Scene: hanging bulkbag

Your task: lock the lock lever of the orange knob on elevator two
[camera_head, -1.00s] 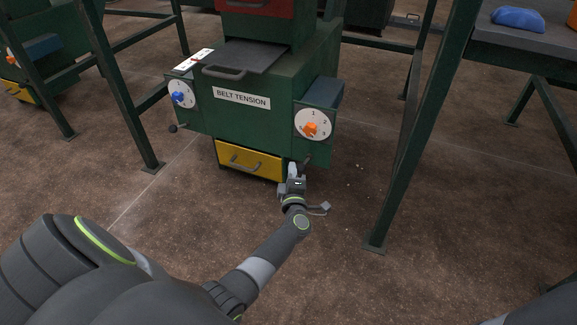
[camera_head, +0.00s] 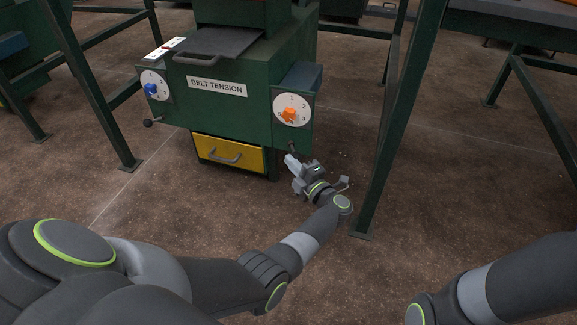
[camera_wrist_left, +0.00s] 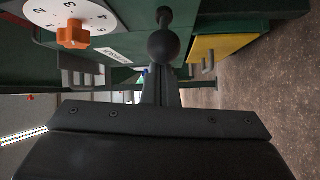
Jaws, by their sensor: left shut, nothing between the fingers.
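The orange knob (camera_head: 290,115) sits on a white numbered dial on the right of the green BELT TENSION machine. It also shows at upper left in the left wrist view (camera_wrist_left: 73,35). Its lock lever (camera_wrist_left: 164,44), a dark rod with a ball end, is below the dial. In the head view the lever is small and close to the gripper's tip. My left gripper (camera_head: 291,161) is shut and empty, just below the lever, pointing up and left. Whether it touches the ball I cannot tell. My right gripper is out of view; only part of that arm shows.
A blue knob (camera_head: 151,89) with its own ball-ended lever (camera_head: 148,123) is on the machine's left. A yellow drawer (camera_head: 228,153) with a handle is below. A green frame leg (camera_head: 400,120) stands close to the right of my left arm. The floor in front is open.

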